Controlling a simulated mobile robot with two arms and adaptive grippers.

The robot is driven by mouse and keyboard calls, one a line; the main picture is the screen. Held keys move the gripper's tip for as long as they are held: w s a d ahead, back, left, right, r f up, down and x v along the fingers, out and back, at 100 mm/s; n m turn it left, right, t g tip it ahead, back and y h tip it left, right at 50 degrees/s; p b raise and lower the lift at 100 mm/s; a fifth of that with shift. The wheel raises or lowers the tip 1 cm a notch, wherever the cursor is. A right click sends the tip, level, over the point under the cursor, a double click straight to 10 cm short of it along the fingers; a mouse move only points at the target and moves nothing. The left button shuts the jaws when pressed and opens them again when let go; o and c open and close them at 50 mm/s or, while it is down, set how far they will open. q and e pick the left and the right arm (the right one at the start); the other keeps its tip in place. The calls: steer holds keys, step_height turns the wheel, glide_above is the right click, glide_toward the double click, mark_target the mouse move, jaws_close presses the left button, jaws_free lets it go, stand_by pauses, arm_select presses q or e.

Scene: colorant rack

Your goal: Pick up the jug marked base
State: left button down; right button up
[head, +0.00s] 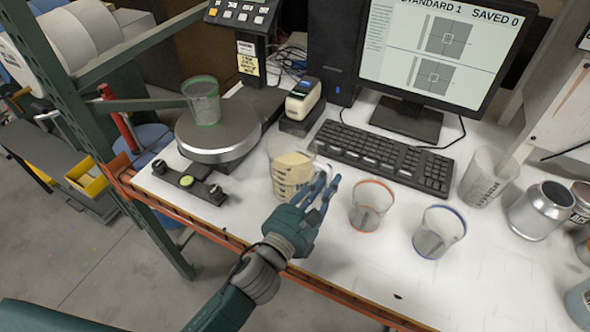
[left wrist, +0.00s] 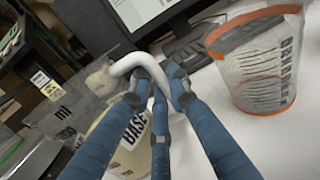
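The jug marked base (head: 290,178) is a clear jug with cream contents, left of the orange-rimmed cup in the head view. Its BASE lettering shows in the left wrist view (left wrist: 130,128), where the jug looks tilted because of the camera angle. Its pale handle (left wrist: 130,62) curves between my left gripper's blue fingertips. My left gripper (head: 322,182) is at the handle side of the jug. Its fingertips are close around the handle, but whether they press on it cannot be told. The fingers hide part of the jug and handle. My right gripper is not in view.
An orange-rimmed cup (head: 371,208) and a blue-rimmed cup (head: 438,232) stand close to the right. Behind are a keyboard (head: 385,158) and a scanner (head: 303,100). A scale (head: 218,138) holding a green-rimmed cup (head: 203,102) is at left. The front tabletop is clear.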

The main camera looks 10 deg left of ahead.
arm_select(q)
steer(key=shift+r, duration=0.15)
steer(key=shift+r, duration=0.15)
